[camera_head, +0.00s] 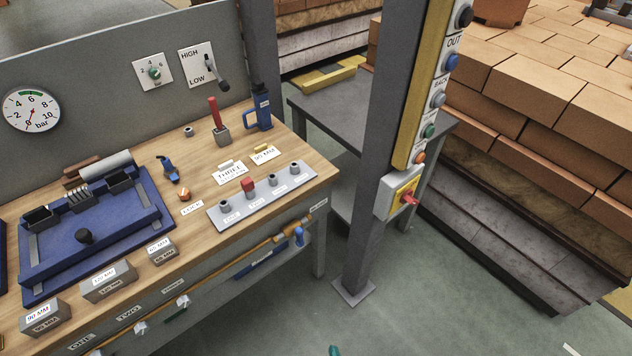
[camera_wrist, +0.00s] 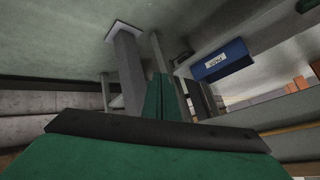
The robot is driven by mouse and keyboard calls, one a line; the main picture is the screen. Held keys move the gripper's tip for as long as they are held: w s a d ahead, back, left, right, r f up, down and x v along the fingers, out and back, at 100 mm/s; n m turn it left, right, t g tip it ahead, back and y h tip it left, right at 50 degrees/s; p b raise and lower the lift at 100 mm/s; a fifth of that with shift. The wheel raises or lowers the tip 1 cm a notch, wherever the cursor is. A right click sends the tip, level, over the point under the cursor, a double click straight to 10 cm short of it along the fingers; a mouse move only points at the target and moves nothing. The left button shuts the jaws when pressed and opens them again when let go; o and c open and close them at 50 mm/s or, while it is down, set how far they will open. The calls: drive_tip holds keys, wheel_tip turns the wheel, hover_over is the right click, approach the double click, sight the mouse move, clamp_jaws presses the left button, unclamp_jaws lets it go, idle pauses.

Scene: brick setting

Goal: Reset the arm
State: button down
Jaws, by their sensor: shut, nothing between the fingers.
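My gripper (camera_wrist: 158,97) shows in the wrist view as narrow green fingers beyond a dark bar and a wide green body. The fingers are together with nothing between them. They point out over the grey-green floor (camera_wrist: 60,40), apart from anything I can make out. In the head view only a small teal tip (camera_head: 334,350) shows at the bottom edge, over the floor; it may be part of my gripper. The rest of my arm is out of that view.
A wooden workbench (camera_head: 320,172) with a blue tray (camera_head: 75,262) fills the left. A grey post (camera_head: 366,230) with a button panel (camera_head: 430,90) stands right of it, before a grey table (camera_head: 340,95). Brick stacks (camera_head: 540,100) fill the right. Floor is clear at lower middle.

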drive_tip(key=s+a+r+n+t, duration=0.1)
drive_tip(key=s+r, duration=0.3)
drive_tip(key=r, duration=0.6)
drive_tip(key=s+a+r+n+t+h, duration=0.1)
drive_tip(key=s+r, duration=0.4)
drive_tip(key=r, duration=0.6)
drive_tip(key=s+a+r+n+t, duration=0.2)
drive_tip(key=s+a+r+t, duration=0.1)
drive_tip(key=r, duration=0.7)
drive_tip(key=shift+s+a+r+t, duration=0.25)
drive_tip(key=shift+s+a+t, duration=0.2)
drive_tip(key=shift+s, duration=0.75)
drive_tip(key=shift+w, duration=0.15)
